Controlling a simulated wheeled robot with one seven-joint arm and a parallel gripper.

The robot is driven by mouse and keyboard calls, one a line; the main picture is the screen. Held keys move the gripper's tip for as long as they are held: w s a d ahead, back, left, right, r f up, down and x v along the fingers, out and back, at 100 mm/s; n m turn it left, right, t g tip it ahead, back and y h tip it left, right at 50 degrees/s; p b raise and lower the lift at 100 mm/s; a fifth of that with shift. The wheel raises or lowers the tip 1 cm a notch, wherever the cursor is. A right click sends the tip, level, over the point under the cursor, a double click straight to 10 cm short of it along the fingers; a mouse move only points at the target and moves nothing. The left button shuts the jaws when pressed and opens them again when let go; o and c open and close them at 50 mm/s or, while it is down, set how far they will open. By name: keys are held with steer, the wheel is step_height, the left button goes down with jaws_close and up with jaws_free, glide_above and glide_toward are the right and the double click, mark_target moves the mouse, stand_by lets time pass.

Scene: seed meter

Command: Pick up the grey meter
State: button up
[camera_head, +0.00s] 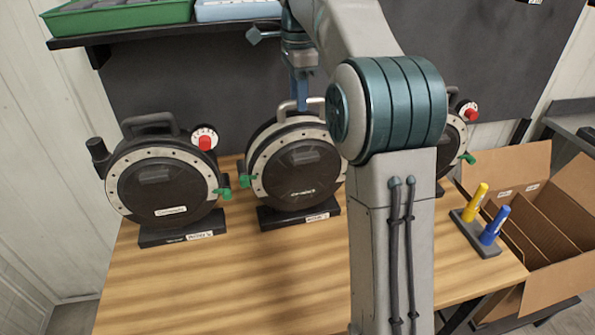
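Three round black meters with pale studded rims stand on dark bases on the wooden table. The middle meter (300,170) has a light grey handle (285,108) on top; the left meter (165,187) has a black one. The right meter (455,135) is mostly hidden behind my arm. The labels on the bases are too small to read. My gripper (301,102) points down at the middle meter's handle, with a blue finger overlapping it in the picture. I cannot tell whether the fingers are around the handle or apart from it, nor how far they are spread.
A shelf above the meters holds a green tray (120,18) and a pale blue tray (235,10). At the right, a yellow and a blue marker stand in a dark holder (483,240) by an open cardboard box (545,225). The front of the table (240,280) is clear.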

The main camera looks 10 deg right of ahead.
steer(key=shift+f, duration=1.25)
jaws_close()
stand_by(0.4)
steer(key=shift+r, duration=0.2)
